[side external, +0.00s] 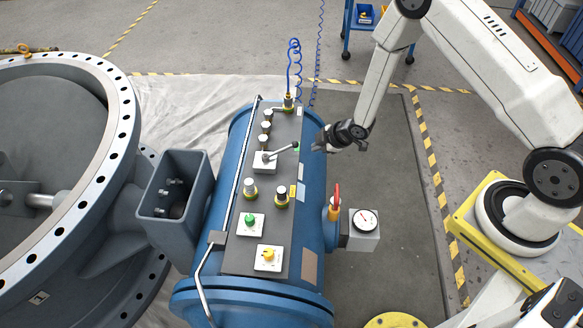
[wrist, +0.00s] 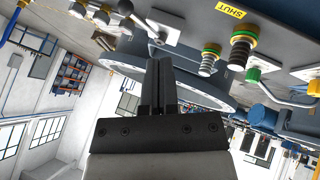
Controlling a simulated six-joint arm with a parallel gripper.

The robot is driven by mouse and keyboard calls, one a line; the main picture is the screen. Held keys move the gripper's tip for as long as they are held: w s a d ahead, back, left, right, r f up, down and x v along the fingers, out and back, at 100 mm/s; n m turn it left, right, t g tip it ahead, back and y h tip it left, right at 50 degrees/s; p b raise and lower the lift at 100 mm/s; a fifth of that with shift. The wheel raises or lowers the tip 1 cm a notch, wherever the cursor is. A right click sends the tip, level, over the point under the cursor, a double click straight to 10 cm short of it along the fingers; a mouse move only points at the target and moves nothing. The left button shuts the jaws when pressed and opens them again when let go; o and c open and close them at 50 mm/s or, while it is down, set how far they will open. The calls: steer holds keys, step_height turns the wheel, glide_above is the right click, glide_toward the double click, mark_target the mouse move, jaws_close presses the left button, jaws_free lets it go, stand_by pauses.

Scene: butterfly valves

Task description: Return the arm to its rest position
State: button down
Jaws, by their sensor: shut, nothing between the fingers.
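My gripper (side external: 320,144) is to the right of the blue cylinder (side external: 230,165) in the side external view, close to its upper right side and apart from the control panel (side external: 238,215). In the wrist view, the two dark fingers of my gripper (wrist: 158,68) lie together, with nothing between them. A lever with a black knob (side external: 283,152) on the panel points up and right, toward my gripper. The arm reaches in from the upper right.
The panel carries a green button (side external: 250,220) and a yellow knob (side external: 268,255). A red-handled valve (side external: 336,198) and a gauge (side external: 364,220) stick out right of the cylinder. A large flanged valve (side external: 122,130) stands left. The dark floor mat (side external: 400,190) is mostly clear.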

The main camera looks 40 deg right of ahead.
step_height(320, 180, up, 8)
steer(key=s+r+m+h, duration=0.1)
steer(key=s+m+h, duration=0.1)
steer(key=m, duration=0.1)
steer(key=s+a+r+m+g, duration=0.1)
steer(key=s+r+m+g, duration=0.3)
steer(key=s+r+m, duration=0.5)
steer(key=s+r, duration=0.5)
steer(key=s, duration=0.3)
steer(key=shift+a+r+g, duration=0.15)
steer(key=shift+r+g, duration=0.1)
steer(key=shift+g, duration=0.05)
